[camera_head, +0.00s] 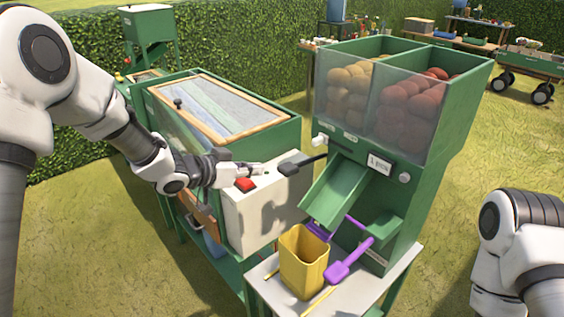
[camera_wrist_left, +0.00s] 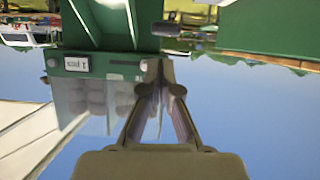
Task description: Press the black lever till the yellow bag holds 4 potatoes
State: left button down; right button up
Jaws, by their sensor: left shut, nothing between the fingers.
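The black lever (camera_head: 300,162) sticks out from the left side of a green dispenser (camera_head: 440,157). My left gripper (camera_head: 264,169) is shut and empty, just left of the lever's end and apart from it, above a white box. Its closed fingers (camera_wrist_left: 159,80) fill the middle of the left wrist view. The yellow bag (camera_head: 303,262) stands open on a small table below the green chute (camera_head: 336,190); its contents cannot be made out. Tan potatoes (camera_head: 350,86) fill the left bin, and reddish ones (camera_head: 408,105) fill the right bin. My right gripper is out of view.
A white box with a red button (camera_head: 246,184) lies under my left gripper, beside a green machine (camera_head: 290,130). Purple scoop-like handles (camera_head: 340,272) sit right of the bag. A hedge and carts are behind; grass lies to the right.

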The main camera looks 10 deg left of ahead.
pick_arm(q)
jog(key=shift+t, duration=0.4)
jog(key=r, duration=0.5)
jog(key=shift+w+a, duration=0.15)
jog(key=shift+w, duration=0.05)
jog(key=shift+w+f, duration=0.15)
jog(key=p, duration=0.4)
send_over(282, 169)
jog(key=f, duration=0.3)
jog(key=shift+w+d+f, duration=0.2)
jog(key=shift+w+f, duration=0.05)
jog(key=shift+f, duration=0.05)
jog(key=f, duration=0.3)
jog(key=shift+s+a+f+p, duration=0.2)
jog(key=shift+s+a+p, duration=0.05)
jog(key=shift+p, duration=0.15)
jog(key=shift+f, duration=0.15)
jog(key=shift+f, duration=0.15)
